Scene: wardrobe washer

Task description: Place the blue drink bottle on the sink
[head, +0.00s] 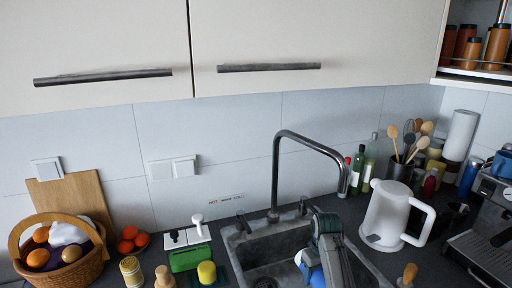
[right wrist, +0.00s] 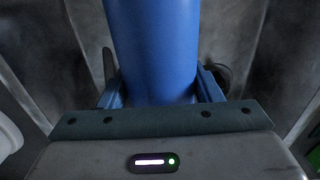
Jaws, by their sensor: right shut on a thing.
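The blue drink bottle (head: 314,274) is over the sink basin in the head view, partly hidden by my right gripper (head: 322,240). In the right wrist view the blue bottle (right wrist: 152,50) stands between the two fingers of my right gripper (right wrist: 160,85), which is shut on it. The grey sink (head: 268,248) lies under the faucet (head: 305,140) at the bottom middle of the head view. I cannot tell whether the bottle touches the sink floor. My left gripper is not in view.
A white kettle (head: 383,215) stands right of the sink, near a coffee machine (head: 490,235). Bottles (head: 357,170) and a utensil holder (head: 400,170) are behind. A green sponge box (head: 190,258), a yellow-topped jar (head: 207,272) and a fruit basket (head: 65,265) are left.

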